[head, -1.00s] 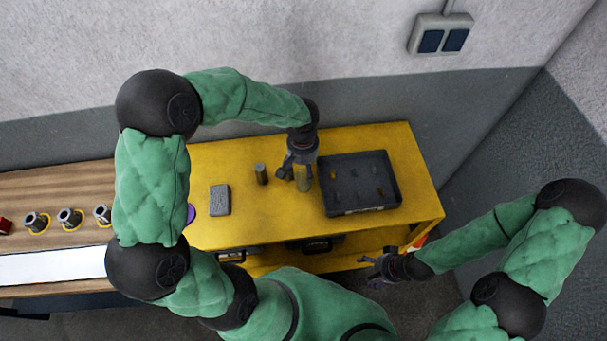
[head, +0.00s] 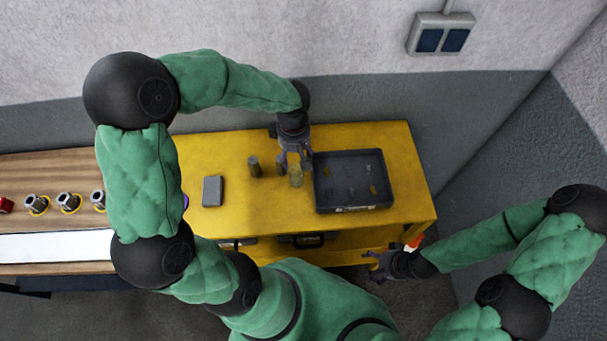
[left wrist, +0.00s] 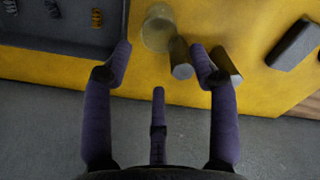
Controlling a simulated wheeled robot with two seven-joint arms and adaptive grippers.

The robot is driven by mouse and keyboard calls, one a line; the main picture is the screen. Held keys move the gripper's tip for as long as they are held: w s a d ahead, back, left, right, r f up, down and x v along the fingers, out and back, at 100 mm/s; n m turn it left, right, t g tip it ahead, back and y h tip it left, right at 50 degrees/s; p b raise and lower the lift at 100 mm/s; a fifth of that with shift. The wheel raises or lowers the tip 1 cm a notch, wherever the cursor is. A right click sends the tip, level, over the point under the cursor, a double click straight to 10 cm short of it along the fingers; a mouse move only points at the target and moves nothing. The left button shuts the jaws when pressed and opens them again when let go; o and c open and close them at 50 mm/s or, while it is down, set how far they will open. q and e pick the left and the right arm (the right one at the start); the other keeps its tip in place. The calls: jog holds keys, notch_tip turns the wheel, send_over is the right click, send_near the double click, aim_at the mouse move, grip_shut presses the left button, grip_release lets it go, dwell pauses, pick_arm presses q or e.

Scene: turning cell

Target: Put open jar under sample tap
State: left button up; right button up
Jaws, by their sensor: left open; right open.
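A translucent, yellowish jar (head: 296,178) stands on the yellow table, just left of the black tray; it also shows in the left wrist view (left wrist: 158,28). I cannot tell if it is open. My left gripper (head: 294,162) is open beside the jar. In the left wrist view its fingertips (left wrist: 161,55) are spread, with the jar just beyond them and nothing clasped. A grey cylinder (left wrist: 180,57) lies near the right-hand finger in that view, and a darker one is partly behind that finger. My right gripper (head: 378,265) is open and empty before the table. I cannot make out a sample tap.
The black tray (head: 381,204) holds small parts, including springs. A dark cylinder (head: 254,166) and a grey box (head: 212,191) stand left of the jar. A wooden bench (head: 20,175) with several metal fittings is at far left. The table's right end is clear.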

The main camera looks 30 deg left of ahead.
pick_arm(q)
jog(key=b, duration=0.1)
send_near(296, 174)
jog(key=shift+n, duration=0.4)
jog(key=f, duration=0.2)
jog(key=s+f, duration=0.1)
jog(key=f, duration=0.1)
jog(key=d+f, duration=0.1)
jog(key=f, duration=0.1)
jog(key=shift+s+f, duration=0.2)
jog(key=shift+s, duration=0.15)
jog(key=shift+c, duration=0.3)
jog(key=c, duration=0.9)
jog(key=shift+o, duration=0.2)
